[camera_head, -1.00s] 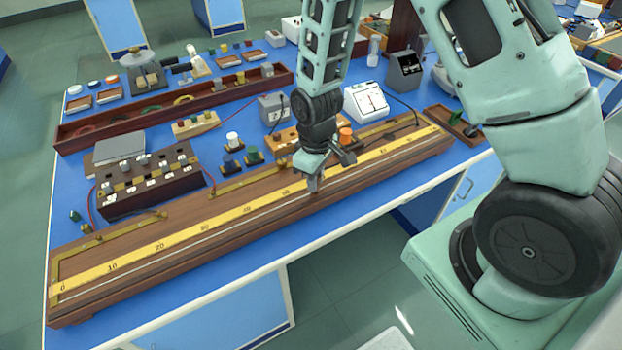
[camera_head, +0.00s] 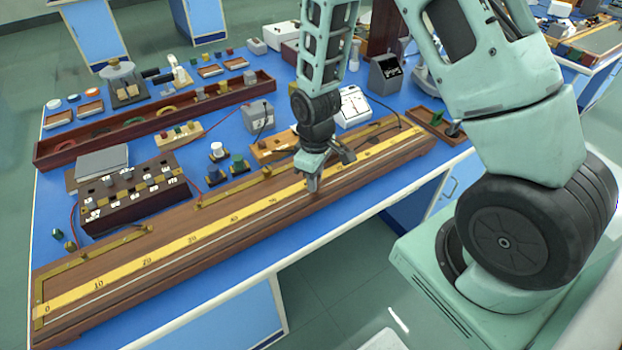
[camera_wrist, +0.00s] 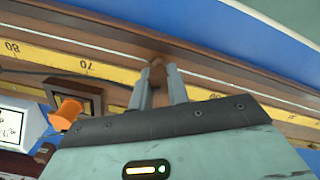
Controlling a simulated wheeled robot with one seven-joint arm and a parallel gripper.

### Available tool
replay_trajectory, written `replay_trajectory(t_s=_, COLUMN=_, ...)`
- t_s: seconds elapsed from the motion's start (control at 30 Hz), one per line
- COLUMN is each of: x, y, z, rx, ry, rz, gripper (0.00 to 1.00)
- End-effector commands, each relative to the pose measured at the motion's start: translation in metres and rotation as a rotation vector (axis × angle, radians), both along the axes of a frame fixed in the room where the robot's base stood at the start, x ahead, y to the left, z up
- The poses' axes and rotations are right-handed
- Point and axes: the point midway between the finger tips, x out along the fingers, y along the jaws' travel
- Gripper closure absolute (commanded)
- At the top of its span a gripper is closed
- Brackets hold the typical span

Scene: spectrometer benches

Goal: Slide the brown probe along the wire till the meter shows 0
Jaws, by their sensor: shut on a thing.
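The long wooden wire board (camera_head: 110,251) lies along the bench's front edge. Its yellow scale (camera_head: 170,250) runs from 0 at the left, with the thin wire (camera_head: 172,267) in front of it. My gripper (camera_head: 312,187) is over the board near the 60 mark, pointing down. In the wrist view its fingers are shut on the upright brown probe (camera_wrist: 157,74), whose tip is at the wire line. The white meter (camera_head: 353,105) stands behind the board, right of my gripper. It is partly in the wrist view (camera_wrist: 14,124); its needle reading is too small to tell.
A dark resistance box (camera_head: 135,208) stands behind the board's left half. A wooden piece with an orange knob (camera_wrist: 66,112) is close behind my gripper. A black cable (camera_head: 400,115) reaches the board's right end.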

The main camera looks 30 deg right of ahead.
Motion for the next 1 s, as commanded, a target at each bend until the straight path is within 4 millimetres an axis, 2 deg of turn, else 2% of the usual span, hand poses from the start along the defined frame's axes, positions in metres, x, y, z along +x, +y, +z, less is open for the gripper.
replay_trajectory(t_s=0.43, x=0.0, y=-0.015, z=0.0, rx=0.0, ry=0.0, rz=0.0, gripper=1.0)
replay_trajectory(t_s=1.0, x=0.0, y=-0.017, z=0.0, rx=0.0, ry=0.0, rz=0.0, gripper=1.0)
